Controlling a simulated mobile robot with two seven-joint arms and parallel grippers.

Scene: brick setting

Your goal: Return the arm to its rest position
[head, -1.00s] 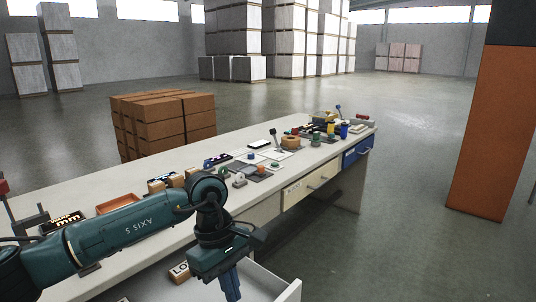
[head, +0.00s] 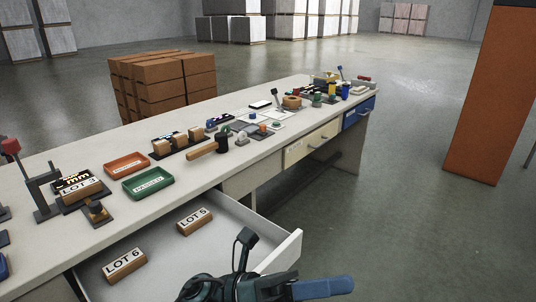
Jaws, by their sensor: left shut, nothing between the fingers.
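My left gripper (head: 340,285) is at the bottom of the head view, in front of the open drawer's front right corner. Its blue fingers are shut together, empty, and point right. Part of my dark teal left arm shows beside it at the bottom edge; the rest is out of frame. The open drawer (head: 240,229) holds two labelled wooden blocks, LOT 5 (head: 195,222) and LOT 6 (head: 125,266), lying apart on its floor. My right gripper is not in view.
The long workbench (head: 45,240) carries an orange tray (head: 126,164), a green tray (head: 148,183), a LOT 3 block (head: 82,191) and a lever press (head: 38,190). Small parts crowd its far end. An orange pillar (head: 490,95) stands right; the floor between is clear.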

